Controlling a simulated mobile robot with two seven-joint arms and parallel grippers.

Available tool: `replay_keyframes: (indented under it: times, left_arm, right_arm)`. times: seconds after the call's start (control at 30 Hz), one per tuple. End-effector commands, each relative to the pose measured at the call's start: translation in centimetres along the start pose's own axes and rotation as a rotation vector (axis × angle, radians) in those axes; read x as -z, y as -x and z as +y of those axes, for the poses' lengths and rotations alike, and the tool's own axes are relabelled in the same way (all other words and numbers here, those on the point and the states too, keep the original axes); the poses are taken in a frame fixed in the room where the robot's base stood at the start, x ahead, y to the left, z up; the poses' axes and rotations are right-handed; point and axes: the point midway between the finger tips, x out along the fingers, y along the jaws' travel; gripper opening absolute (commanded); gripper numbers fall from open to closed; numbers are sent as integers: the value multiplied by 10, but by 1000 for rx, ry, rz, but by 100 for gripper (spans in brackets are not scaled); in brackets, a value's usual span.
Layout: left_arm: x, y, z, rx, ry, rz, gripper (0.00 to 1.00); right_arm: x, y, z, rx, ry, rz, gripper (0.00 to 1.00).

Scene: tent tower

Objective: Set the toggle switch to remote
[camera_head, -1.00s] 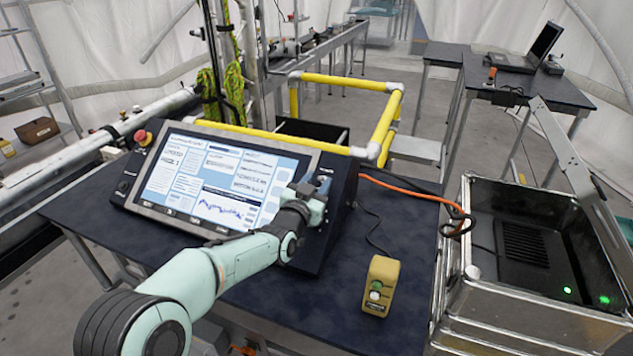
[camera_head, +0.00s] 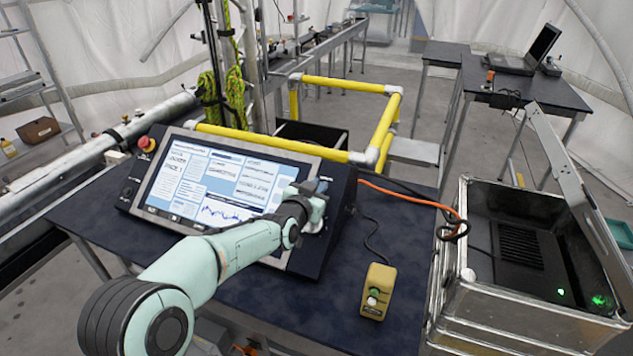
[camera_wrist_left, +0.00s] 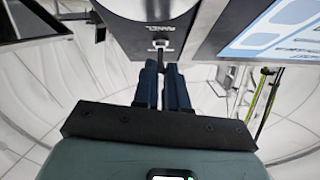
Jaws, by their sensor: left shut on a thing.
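The control console (camera_head: 335,222) stands on the dark table, with a lit screen and a black side panel at its right. My left gripper (camera_head: 316,193) is at that right panel and hides the switch in the head view. In the left wrist view, the small metal toggle switch (camera_wrist_left: 161,44) sticks out from the panel beside a label that seems to read PANEL. The fingers of my left gripper (camera_wrist_left: 162,68) are close together, shut on the toggle's lever. The lever's exact tilt is hard to tell. My right gripper is not in view.
A red emergency button (camera_head: 147,144) sits at the console's upper left corner. A yellow button box (camera_head: 377,290) lies on the table (camera_head: 330,315) to the right. An open metal case (camera_head: 460,315) stands at the far right. Yellow railing (camera_head: 270,140) runs behind the console.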

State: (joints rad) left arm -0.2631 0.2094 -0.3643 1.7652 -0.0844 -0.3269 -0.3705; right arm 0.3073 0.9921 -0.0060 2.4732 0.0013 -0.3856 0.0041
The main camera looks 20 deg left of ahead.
Motion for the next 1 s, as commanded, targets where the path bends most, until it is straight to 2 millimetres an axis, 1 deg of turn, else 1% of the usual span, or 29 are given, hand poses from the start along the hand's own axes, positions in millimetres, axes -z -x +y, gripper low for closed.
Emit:
replay_keyframes:
  times: [0.03, 0.1, 0.23, 0.4, 0.6, 0.8, 1.0]
  left_arm:
    - [15, -2, -2, -8, 1, -35, 0]
    - [18, -4, -2, -19, 2, -91, 0]
    - [20, -6, -1, -39, 0, -191, 0]
    - [19, -10, -2, -58, -1, -313, 0]
    - [21, -13, -4, -75, 2, -419, 0]
    - [22, -15, -4, -86, 5, -476, 0]
    - [22, -15, -5, -89, 5, -494, 0]
  right_arm:
    - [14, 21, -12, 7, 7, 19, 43]
    - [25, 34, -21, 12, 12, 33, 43]
    - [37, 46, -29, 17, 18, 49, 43]
    - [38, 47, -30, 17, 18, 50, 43]
    - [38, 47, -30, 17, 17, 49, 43]
    - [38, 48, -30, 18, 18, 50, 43]
    - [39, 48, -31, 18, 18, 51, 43]
